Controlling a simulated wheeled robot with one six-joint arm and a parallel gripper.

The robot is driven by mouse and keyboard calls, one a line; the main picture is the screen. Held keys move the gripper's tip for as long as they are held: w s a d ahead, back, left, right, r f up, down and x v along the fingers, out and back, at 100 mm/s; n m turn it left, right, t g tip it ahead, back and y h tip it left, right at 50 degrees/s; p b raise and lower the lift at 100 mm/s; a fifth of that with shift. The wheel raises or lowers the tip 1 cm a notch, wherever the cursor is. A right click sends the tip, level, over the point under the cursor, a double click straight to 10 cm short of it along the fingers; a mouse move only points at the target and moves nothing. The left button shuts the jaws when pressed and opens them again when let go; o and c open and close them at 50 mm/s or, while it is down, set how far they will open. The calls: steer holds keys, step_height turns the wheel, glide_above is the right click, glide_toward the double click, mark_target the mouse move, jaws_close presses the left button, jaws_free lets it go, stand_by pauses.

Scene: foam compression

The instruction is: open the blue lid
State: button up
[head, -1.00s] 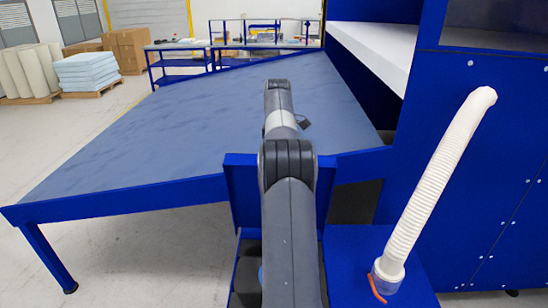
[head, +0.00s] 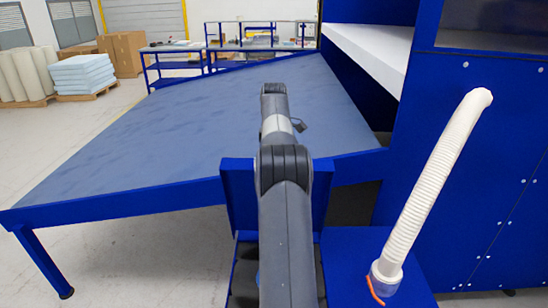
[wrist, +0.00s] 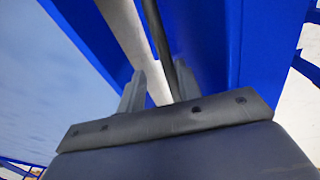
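A blue panel (head: 238,192) stands upright behind my arm, at the back edge of a dark opening (head: 246,268). It looks like the blue lid standing raised, though my arm covers its middle. A flat blue top (head: 345,250) lies to the right of the opening. In the head view my gripper is hidden by the arm. In the wrist view my gripper (wrist: 158,86) has its two grey fingers apart. A dark bar and a pale strip show beyond and between them, with blue surfaces on both sides. I see nothing clearly held.
A large grey-blue table (head: 190,130) with a blue frame fills the left and middle. A white ribbed hose (head: 430,190) rises from the flat top at the right, beside a tall blue cabinet (head: 490,170). Open floor (head: 130,260) shows at the lower left.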

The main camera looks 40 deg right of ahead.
steer(key=shift+r, duration=0.1)
step_height(320, 180, up, 7)
steer(key=shift+s, duration=0.15)
stand_by(0.5)
steer(key=shift+a+r, duration=0.1)
steer(key=shift+a, duration=0.05)
stand_by(0.5)
step_height(320, 180, down, 7)
stand_by(0.7)
stand_by(0.3)
